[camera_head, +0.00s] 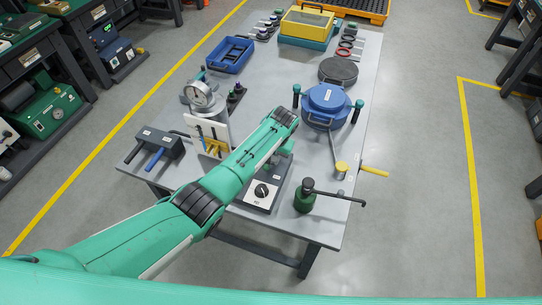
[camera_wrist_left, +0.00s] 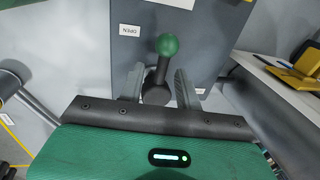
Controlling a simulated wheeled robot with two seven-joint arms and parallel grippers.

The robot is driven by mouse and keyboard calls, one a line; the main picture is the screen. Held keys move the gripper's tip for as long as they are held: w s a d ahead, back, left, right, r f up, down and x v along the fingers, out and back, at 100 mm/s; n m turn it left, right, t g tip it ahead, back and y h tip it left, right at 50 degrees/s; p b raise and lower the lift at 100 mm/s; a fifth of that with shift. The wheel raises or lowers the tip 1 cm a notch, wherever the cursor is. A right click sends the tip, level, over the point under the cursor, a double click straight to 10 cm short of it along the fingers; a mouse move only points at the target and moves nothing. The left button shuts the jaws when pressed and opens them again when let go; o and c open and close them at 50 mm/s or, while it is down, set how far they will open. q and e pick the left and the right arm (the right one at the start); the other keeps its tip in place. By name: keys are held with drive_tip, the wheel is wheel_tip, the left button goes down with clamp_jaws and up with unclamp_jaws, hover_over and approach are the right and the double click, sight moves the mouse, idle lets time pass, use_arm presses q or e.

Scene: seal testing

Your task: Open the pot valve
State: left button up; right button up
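In the left wrist view, a short dark lever with a green ball end (camera_wrist_left: 167,45) stands out from a grey panel (camera_wrist_left: 205,35) with an upside-down label reading OPEN (camera_wrist_left: 130,30). The fingers of my left gripper (camera_wrist_left: 157,76) are apart, one on each side of the lever's stem, with gaps visible. In the head view my left arm hides most of this gripper, near a grey control box with a black knob (camera_head: 262,190). A blue lidded pot (camera_head: 326,97) stands to the right, with a pipe running to a yellow-handled valve (camera_head: 373,171). My right gripper is not visible.
A green bottle with a black handle (camera_head: 305,195) stands at the table's near edge. A dark disc (camera_head: 338,70) lies behind the pot.

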use_arm(q)
wheel_tip(320, 180, up, 14)
drive_tip(key=d+b, duration=0.2)
drive_tip(key=shift+s+d+f+b, duration=0.25)
drive_tip(key=shift+s+d+b, duration=0.05)
drive_tip(key=shift+s+b, duration=0.1)
idle(0.4)
